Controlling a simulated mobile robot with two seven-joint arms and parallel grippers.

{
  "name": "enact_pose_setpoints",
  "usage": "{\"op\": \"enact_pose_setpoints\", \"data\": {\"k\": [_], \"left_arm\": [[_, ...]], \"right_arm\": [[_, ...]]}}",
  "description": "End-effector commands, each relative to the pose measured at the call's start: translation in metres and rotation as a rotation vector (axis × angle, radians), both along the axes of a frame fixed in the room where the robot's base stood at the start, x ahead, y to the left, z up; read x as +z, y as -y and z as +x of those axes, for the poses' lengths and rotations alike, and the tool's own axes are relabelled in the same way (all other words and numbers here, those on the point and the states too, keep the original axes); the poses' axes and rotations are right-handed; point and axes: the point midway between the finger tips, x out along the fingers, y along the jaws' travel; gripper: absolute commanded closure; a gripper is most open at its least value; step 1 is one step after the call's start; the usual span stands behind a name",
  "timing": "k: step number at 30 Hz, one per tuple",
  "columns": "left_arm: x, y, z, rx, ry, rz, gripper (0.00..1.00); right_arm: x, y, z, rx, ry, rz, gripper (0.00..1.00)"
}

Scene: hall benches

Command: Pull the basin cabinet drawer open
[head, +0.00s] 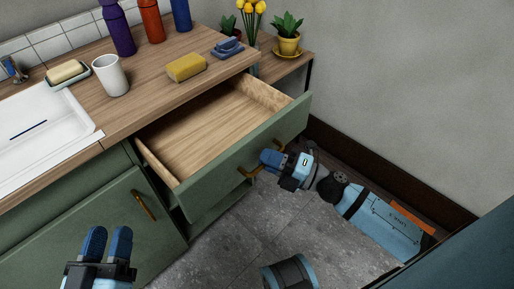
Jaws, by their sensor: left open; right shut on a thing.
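The basin cabinet drawer (205,140) stands pulled out from under the wooden counter, and its bare wooden inside shows empty. Its green front (228,168) faces the lower right. My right gripper (267,161) is shut on the brass drawer handle (246,173), partly covering it. My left gripper (108,243) is open and empty at the bottom left, in front of the green cabinet door (90,230) and apart from it.
The white basin (40,140) is at the left. A side table (285,68) holds plants. Grey floor (245,225) is clear below the drawer.

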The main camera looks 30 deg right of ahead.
Motion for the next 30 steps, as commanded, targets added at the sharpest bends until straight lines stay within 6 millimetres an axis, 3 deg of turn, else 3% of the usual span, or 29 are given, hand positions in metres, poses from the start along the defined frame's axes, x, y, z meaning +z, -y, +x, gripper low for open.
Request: {"op": "enact_pose_setpoints", "data": {"k": [6,16,17,18,30], "left_arm": [[0.002,0.000,0.002,0.000,0.007,0.001,0.57],[0.004,0.001,0.003,-0.001,0.012,-0.002,0.57],[0.004,0.001,0.003,-0.001,0.012,-0.002,0.57],[0.004,0.001,0.003,-0.001,0.012,-0.002,0.57],[0.005,0.001,0.002,-0.002,0.011,-0.003,0.57]], "right_arm": [[0.000,0.005,-0.013,0.001,0.001,0.000,1.00],[0.001,0.005,-0.014,0.001,0.001,0.000,1.00],[0.001,0.005,-0.014,0.001,0.001,0.000,0.85],[0.001,0.005,-0.014,0.001,0.001,0.000,0.78],[-0.002,0.010,-0.019,-0.002,-0.002,0.000,0.78]]}}
